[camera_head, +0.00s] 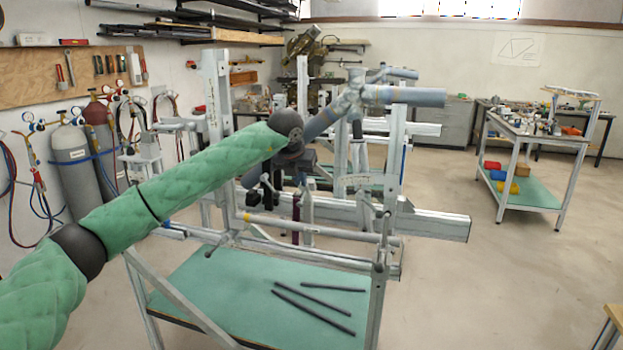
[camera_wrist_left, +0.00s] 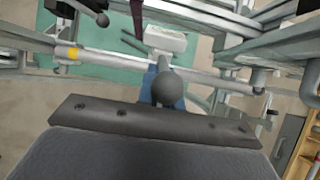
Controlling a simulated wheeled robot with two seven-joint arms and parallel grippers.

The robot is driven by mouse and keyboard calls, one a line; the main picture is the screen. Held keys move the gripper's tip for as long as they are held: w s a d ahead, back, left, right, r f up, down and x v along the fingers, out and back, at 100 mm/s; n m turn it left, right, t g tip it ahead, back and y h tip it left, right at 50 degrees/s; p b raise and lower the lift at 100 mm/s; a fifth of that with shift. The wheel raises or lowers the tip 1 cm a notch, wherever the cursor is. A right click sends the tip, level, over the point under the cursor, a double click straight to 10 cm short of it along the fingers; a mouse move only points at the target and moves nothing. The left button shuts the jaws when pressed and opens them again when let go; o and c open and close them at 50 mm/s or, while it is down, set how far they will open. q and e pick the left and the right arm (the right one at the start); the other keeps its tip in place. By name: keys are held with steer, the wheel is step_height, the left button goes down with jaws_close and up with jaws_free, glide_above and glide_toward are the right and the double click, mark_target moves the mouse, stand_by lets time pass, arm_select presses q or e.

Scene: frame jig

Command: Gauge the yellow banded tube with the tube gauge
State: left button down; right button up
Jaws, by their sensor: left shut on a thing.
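The yellow banded tube (camera_head: 325,229) runs nearly level across the front of the frame jig, its yellow band near the left end. It crosses the left wrist view too (camera_wrist_left: 115,61), with the band at left. My left gripper (camera_head: 283,190) is at the jig, just above and behind the tube. It is shut on what looks like the tube gauge (camera_wrist_left: 165,40), whose pale block shows beyond the tube; a blue part shows on the near side. A grey ball (camera_wrist_left: 165,86) hides some of it. I cannot tell whether the gauge touches the tube. My right gripper is out of view.
Jig uprights (camera_head: 216,120) and a long lower beam (camera_head: 435,223) stand close around the gripper. Thick blue-grey tubes (camera_head: 405,96) sit above. Several dark rods (camera_head: 313,308) lie on the green shelf (camera_head: 200,285) below. Open floor lies right, before a workbench (camera_head: 540,141).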

arm_select(q)
steer(key=shift+s+a+f+b, duration=0.25)
steer(key=shift+s+f+b, duration=0.35)
steer(key=shift+s+f, duration=0.05)
steer(key=c, duration=1.4)
jaws_free()
steer(key=shift+r, duration=0.1)
steer(key=v, duration=0.7)
